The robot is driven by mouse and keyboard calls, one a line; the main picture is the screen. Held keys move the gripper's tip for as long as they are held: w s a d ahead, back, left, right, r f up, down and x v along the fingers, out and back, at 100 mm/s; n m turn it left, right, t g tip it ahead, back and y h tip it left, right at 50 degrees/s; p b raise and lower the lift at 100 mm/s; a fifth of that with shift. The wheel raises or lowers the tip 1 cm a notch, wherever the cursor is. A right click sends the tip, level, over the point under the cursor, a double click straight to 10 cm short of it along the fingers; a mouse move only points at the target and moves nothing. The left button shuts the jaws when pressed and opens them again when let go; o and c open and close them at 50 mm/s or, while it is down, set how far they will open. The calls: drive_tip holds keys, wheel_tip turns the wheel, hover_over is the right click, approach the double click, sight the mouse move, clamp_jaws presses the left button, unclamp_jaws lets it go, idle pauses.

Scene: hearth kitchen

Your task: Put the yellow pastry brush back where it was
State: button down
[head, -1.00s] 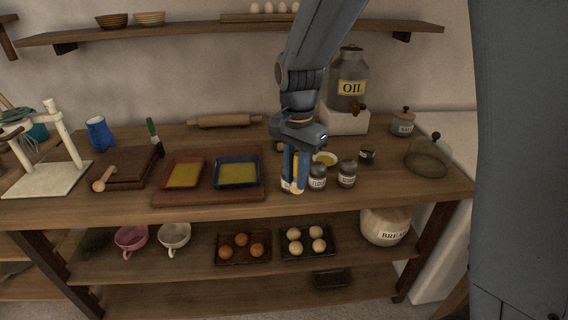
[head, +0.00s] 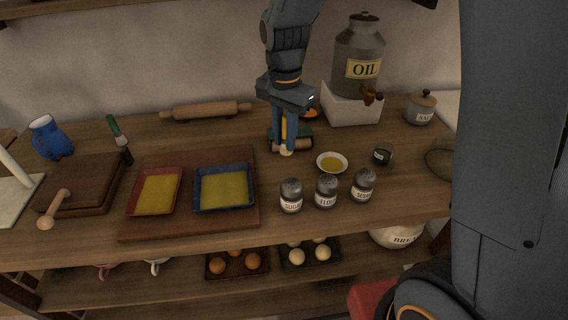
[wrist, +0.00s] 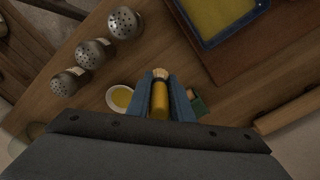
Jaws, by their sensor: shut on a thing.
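My gripper (head: 284,147) is shut on the yellow pastry brush (head: 285,130), which points bristles down toward the table. The wrist view shows its yellow handle (wrist: 159,101) between my fingers (wrist: 161,84), with the pale bristle end beyond. A dark green object with a pale wooden part (head: 305,139) is right behind and beside the brush. My gripper partly hides it, so its shape is unclear. It also shows in the wrist view (wrist: 199,106). I cannot tell whether the brush touches it or the table.
A small bowl of oil (head: 332,163) is to the right. Sugar (head: 291,197), flour (head: 326,192) and another shaker (head: 363,186) stand in front. A blue tray (head: 224,206) and red tray (head: 133,205) lie on a board (head: 245,160). A rolling pin (head: 206,110) and oil can (head: 360,50) are behind.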

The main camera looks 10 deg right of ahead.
sight(284, 118)
wheel_tip(284, 118, down, 9)
drive_tip(key=shift+s+p, duration=0.15)
drive_tip(key=shift+p, duration=0.8)
drive_tip(key=shift+f, duration=0.1)
drive_tip(key=c, duration=1.6)
unclamp_jaws()
drive_tip(key=shift+o, duration=0.2)
wheel_tip(284, 118, up, 12)
drive_tip(key=b, duration=0.2)
drive_tip(key=shift+a+b, duration=0.1)
drive_tip(key=shift+b, duration=0.3)
